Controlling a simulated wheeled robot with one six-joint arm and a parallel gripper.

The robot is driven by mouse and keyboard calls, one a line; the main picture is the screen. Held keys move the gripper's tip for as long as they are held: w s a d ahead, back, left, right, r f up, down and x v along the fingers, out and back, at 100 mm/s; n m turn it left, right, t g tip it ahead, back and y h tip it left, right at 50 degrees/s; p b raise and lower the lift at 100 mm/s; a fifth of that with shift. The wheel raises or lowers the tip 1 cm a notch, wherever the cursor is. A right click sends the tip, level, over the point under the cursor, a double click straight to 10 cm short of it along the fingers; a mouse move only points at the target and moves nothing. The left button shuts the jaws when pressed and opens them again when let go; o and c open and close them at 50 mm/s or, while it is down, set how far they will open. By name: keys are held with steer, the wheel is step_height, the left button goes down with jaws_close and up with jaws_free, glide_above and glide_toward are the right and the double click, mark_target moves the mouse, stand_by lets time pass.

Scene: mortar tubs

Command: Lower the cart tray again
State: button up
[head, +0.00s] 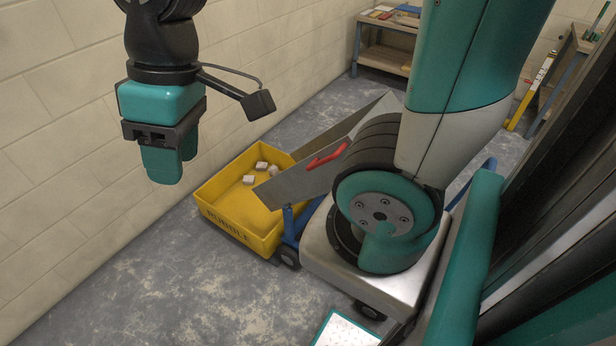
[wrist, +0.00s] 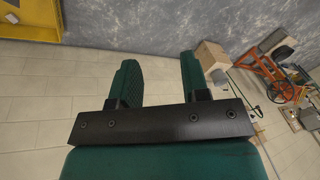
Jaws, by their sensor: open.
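The grey metal cart tray (head: 290,186) is tilted, with its far end raised and its low end over the yellow tub's side. A red handle (head: 326,157) is on the tray's near side. The blue cart frame (head: 290,226) with a black wheel shows beneath, and my arm hides part of the tray and cart. My gripper (head: 163,178) hangs pointing down at the left, well apart from the tray and handle. In the wrist view its two teal fingers (wrist: 158,72) are spread with nothing between them.
A yellow tub (head: 232,229) with several pale blocks stands on the floor by the block wall (head: 50,150). A bench (head: 385,50) stands at the back. The wrist view also shows a cardboard box (wrist: 212,54) and an orange-framed wheeled item (wrist: 266,72). Floor at the lower left is clear.

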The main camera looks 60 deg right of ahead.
steer(key=w+d+f+m+h+b, duration=0.25)
steer(key=w+d+f, duration=0.45)
steer(key=w+d, duration=0.4)
steer(key=d+f+m+g+h+b, duration=0.15)
steer(key=d+f, duration=0.35)
steer(key=d, duration=0.5)
steer(key=d+f+g+h+b, duration=0.15)
steer(key=d+f, duration=0.35)
steer(key=d, duration=0.5)
steer(key=m+g, duration=0.1)
steer(key=g, duration=0.1)
glide_toward(320, 164)
steer(key=shift+y, duration=0.25)
steer(key=x, duration=0.3)
steer(key=p+x, duration=0.1)
steer(key=x, duration=0.3)
steer(key=d+x, duration=0.1)
steer(key=x, duration=0.2)
steer(key=shift+w+d+f, duration=0.15)
steer(key=shift+w+f, duration=0.1)
steer(key=shift+f, duration=0.2)
jaws_close()
